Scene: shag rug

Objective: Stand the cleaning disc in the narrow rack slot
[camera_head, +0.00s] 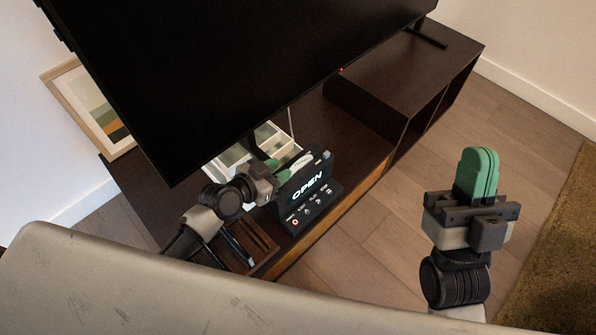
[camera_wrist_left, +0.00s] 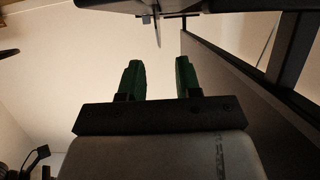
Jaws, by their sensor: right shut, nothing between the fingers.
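A pale, rounded thing (camera_head: 296,164), which may be the cleaning disc, shows edge-on behind the black player (camera_head: 307,192) whose display reads OPEN. My left gripper (camera_head: 283,176) is beside it, with its green fingers partly hidden. In the left wrist view its two green fingers (camera_wrist_left: 160,80) stand apart with nothing visible between them. A thin pale edge (camera_wrist_left: 157,30) shows beyond them; I cannot tell what it is. A brown slotted wooden rack (camera_head: 262,238) sits at the cabinet's front left, partly behind my left arm. My right gripper (camera_head: 480,172) is shut and empty, raised over the floor.
A large black television (camera_head: 230,70) overhangs the dark cabinet (camera_head: 365,120). A pale compartmented tray (camera_head: 283,146) stands behind the player. A framed picture (camera_head: 92,105) leans at left. Wooden floor (camera_head: 395,215) and the shag rug (camera_head: 560,250) lie at right.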

